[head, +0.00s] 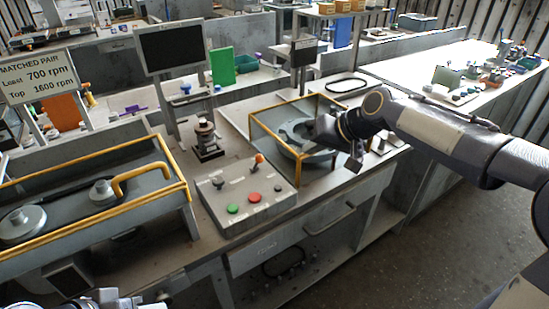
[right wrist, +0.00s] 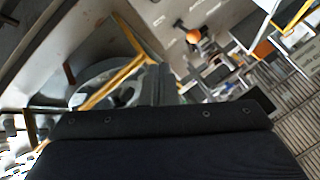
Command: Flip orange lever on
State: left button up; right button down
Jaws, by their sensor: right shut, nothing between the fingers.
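The orange lever (head: 259,158) is a short stalk with an orange knob. It stands at the back right of a grey control box (head: 262,208). In the right wrist view its orange knob (right wrist: 193,37) shows near the top, apart from my fingers. My right gripper (head: 318,134) is shut and empty. It is over the yellow-framed round housing (head: 300,150), to the right of the lever. In the right wrist view the closed fingers (right wrist: 155,85) show above the dark gripper body. Only a piece of my left arm's end (head: 115,300) shows at the bottom left; its fingers cannot be made out.
The control box also carries a dark-knobbed lever (head: 217,181), a green button (head: 233,209) and a red button (head: 254,197). A dark metal post fixture (head: 207,140) stands behind it. A yellow-railed pulley unit (head: 75,215) is at left. A screen (head: 172,48) rises behind.

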jog(key=p, duration=0.2)
send_near(257, 163)
jog(key=w+f, duration=0.1)
jog(key=f, duration=0.1)
jog(key=w+d+f, duration=0.1)
jog(key=f, duration=0.1)
jog(key=shift+w+f, duration=0.1)
jog(key=shift+w, duration=0.25)
jog(key=shift+a, duration=0.6)
